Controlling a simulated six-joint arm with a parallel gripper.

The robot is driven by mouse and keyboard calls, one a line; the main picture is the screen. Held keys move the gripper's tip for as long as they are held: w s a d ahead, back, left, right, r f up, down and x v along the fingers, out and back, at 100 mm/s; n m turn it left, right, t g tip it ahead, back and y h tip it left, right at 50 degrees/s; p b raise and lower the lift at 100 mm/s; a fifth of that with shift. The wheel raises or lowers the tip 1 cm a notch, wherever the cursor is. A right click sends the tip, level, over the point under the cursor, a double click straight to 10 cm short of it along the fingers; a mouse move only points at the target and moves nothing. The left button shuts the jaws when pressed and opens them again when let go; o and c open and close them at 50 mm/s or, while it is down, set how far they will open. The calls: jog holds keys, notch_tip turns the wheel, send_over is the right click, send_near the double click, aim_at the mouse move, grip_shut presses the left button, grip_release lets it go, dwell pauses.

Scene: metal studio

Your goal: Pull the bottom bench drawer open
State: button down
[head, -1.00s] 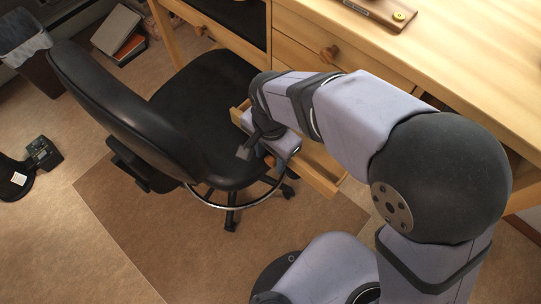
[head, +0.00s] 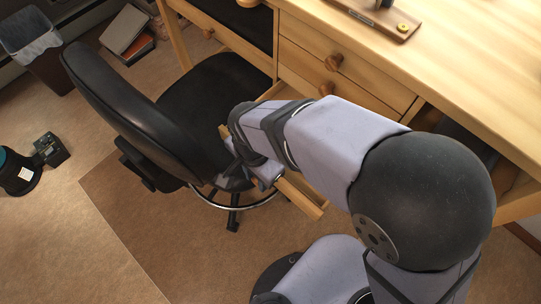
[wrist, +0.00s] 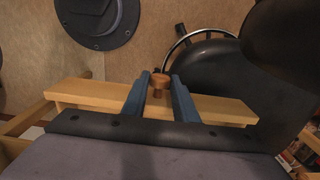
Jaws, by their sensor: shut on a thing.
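The bottom bench drawer stands pulled out; its pale wooden front (head: 303,197) shows below my forearm in the head view, and most of its inside is hidden by my arm. In the wrist view the drawer front (wrist: 225,108) runs across the middle with its round brown knob (wrist: 161,80) standing up from it. My gripper (wrist: 160,84) is shut on the knob, with one blue finger on each side. In the head view my gripper (head: 264,178) is at the drawer front, beside the chair, its fingertips hard to make out.
A black swivel chair (head: 207,100) stands close to the left of my gripper and the drawer. The bench (head: 450,60) with its upper drawers (head: 300,46) is behind. Bare floor (head: 150,250) lies at the lower left.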

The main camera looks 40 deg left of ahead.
jog(key=shift+s, duration=1.1)
jog(key=c, duration=1.4)
grip_release()
jog(key=shift+c, duration=0.2)
notch_tip(320, 180, up, 7)
jog(key=p, duration=0.1)
jog(key=shift+r, duration=0.2)
jog(key=shift+w, duration=0.1)
